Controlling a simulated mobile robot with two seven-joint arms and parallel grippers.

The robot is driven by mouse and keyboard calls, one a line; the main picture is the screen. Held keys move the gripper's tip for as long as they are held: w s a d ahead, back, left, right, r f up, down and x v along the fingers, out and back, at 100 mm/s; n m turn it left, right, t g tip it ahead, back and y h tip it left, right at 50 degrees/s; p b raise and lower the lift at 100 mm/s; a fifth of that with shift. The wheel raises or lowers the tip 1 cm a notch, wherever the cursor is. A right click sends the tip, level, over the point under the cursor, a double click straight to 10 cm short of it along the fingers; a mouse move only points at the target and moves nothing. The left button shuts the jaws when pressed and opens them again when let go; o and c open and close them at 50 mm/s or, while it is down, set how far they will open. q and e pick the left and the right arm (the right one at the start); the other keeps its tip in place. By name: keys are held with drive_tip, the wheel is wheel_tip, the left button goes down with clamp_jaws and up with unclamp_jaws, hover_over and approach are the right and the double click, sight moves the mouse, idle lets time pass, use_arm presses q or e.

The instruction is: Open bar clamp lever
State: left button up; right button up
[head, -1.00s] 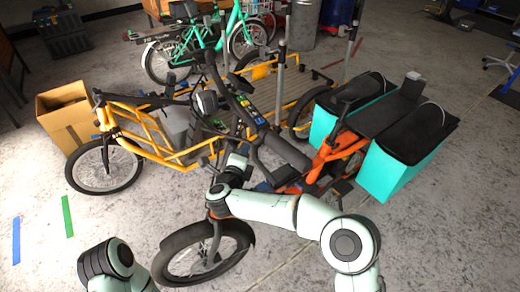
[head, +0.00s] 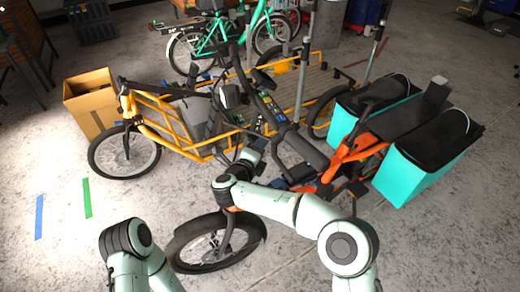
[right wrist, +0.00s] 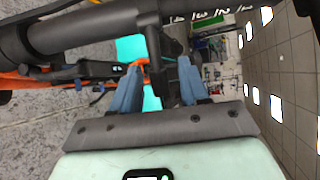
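The orange cargo bike (head: 352,148) stands on the floor in the middle, with a dark stem and handlebar (head: 300,149) rising toward me. My right gripper (head: 250,160) is close beside the handlebar and partly hidden by my wrist. In the right wrist view its two blue fingers (right wrist: 158,85) are apart. A dark, narrow lever-like part (right wrist: 154,50) hangs from a thick black bar (right wrist: 85,32) and shows between the fingers. I cannot tell whether it is the clamp lever or whether a finger touches it. My left arm shows at lower left, but its gripper is out of view.
A yellow cargo bike (head: 178,132) stands just behind the orange one. Turquoise panniers (head: 418,165) are on the orange bike's rear. A cardboard box (head: 92,104) is at left and a green bike (head: 215,38) at the back.

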drive_tip(key=b+v, duration=0.1)
drive_tip(key=v, duration=1.2)
drive_tip(key=shift+b, duration=0.35)
drive_tip(key=shift+s+r, duration=0.1)
drive_tip(key=shift+s, duration=0.05)
